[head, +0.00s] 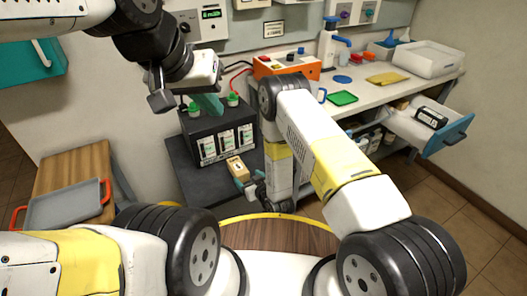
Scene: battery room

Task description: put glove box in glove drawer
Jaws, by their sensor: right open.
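A small tan box (237,167) with a pale label and a dark mark shows low at the front of the black battery unit; it may be the glove box. My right gripper (250,186) is open, right at the tan box's lower edge; whether they touch is unclear. My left gripper (207,103) is higher, in front of the battery unit's top, pointing down; its jaw gap is not clear. A white drawer (398,125) with a blue front stands pulled out at the right, under the bench. It holds a black item (430,117) with a white label.
The black battery unit (193,131) with green caps stands on a dark stand. An orange device (287,65), a green tray (342,98) and a white bin (428,58) are on the bench. A grey tray (65,209) with red handles is on a wooden table at left.

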